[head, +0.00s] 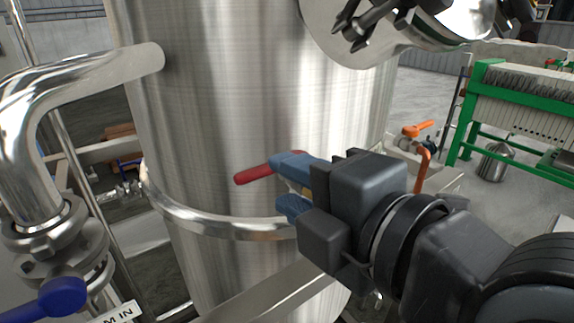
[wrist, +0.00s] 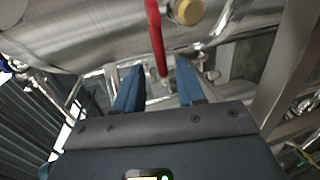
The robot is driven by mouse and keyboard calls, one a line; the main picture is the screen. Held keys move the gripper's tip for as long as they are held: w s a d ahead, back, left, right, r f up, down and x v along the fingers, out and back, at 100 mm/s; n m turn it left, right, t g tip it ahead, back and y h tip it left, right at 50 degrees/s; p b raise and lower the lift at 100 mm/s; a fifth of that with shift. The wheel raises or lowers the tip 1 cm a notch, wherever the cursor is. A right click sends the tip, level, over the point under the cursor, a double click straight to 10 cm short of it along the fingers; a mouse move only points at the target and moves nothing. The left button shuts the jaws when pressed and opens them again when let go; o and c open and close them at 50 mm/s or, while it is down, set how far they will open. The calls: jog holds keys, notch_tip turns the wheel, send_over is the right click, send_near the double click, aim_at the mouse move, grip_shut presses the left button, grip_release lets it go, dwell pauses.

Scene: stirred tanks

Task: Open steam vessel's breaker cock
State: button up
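A steel vessel (head: 215,120) fills the middle of the head view. A red lever handle (head: 254,174) stands out in front of its wall, just left of my gripper (head: 284,184). My gripper's blue fingers are apart. In the wrist view, the red handle (wrist: 156,40) comes down from the top, its lower end in line with the gap between the fingertips (wrist: 160,70). Clear space shows on both sides of it, and I cannot tell whether it touches a finger. The cock's body is hidden behind my gripper in the head view.
A blue valve handle (head: 62,296) sits at lower left beside a label ending "M IN" (head: 112,315). A bent steel pipe (head: 30,130) is on the left. An orange-handled valve (head: 418,129) is at right. A yellow round cap (wrist: 188,11) is close to the red handle.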

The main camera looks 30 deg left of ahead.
aim_at(265, 173)
jog(key=p+x, duration=0.1)
jog(key=x, duration=0.5)
jog(key=shift+w+a+f, duration=0.1)
jog(key=shift+w+a, duration=0.05)
jog(key=shift+a, duration=0.2)
jog(key=shift+c, duration=0.3)
grip_shut()
